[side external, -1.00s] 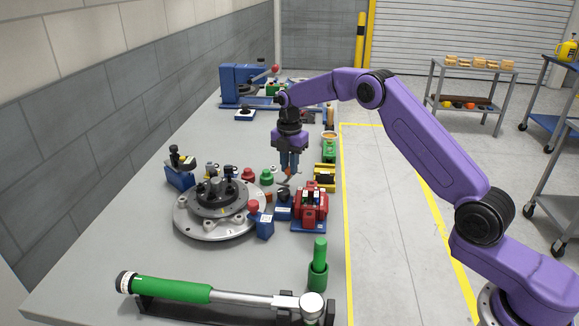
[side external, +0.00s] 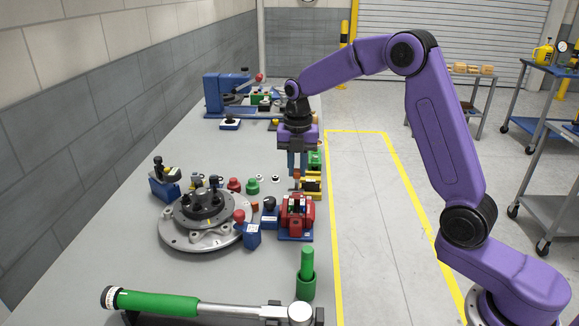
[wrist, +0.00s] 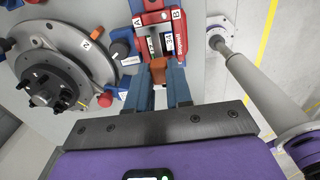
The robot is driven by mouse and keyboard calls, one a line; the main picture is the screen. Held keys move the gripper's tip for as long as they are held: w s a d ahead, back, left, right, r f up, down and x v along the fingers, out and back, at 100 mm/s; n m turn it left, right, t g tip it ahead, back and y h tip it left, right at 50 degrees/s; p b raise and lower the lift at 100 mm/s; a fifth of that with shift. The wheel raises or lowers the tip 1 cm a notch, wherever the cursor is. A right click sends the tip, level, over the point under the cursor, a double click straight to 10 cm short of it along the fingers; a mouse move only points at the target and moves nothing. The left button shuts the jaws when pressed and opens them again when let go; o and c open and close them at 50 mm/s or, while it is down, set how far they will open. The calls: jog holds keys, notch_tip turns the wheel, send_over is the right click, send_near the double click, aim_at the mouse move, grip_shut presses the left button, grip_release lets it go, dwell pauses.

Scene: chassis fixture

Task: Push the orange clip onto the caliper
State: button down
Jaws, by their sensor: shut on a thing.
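The red caliper (side external: 296,206) stands on a blue base right of the disc assembly. In the wrist view the caliper (wrist: 158,18) is at top centre, with labels A and B and an open slot. My gripper (side external: 297,176) points down just behind the caliper in the side view. In the wrist view its blue fingers (wrist: 159,76) are shut on the orange clip (wrist: 158,71). The clip's far end lies at the near edge of the caliper's slot in that view; I cannot tell whether they touch.
A grey disc with a black hub (side external: 203,212) is left of the caliper. Blue blocks (side external: 252,235) and red and green knobs (side external: 252,186) stand close by. A green cylinder (side external: 306,273) and a green-handled tool (side external: 160,302) are in front. A small orange piece (wrist: 97,33) lies near the disc.

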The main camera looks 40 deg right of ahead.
aim_at(298, 177)
jog(key=shift+s+f, duration=0.1)
jog(key=shift+f, duration=2.25)
jog(key=shift+f, duration=0.15)
jog(key=shift+f, duration=0.5)
jog(key=shift+f, duration=0.8)
jog(key=c, duration=1.4)
grip_release()
jog(key=shift+o, duration=0.2)
jog(key=shift+r, duration=0.2)
jog(key=shift+r, duration=1.35)
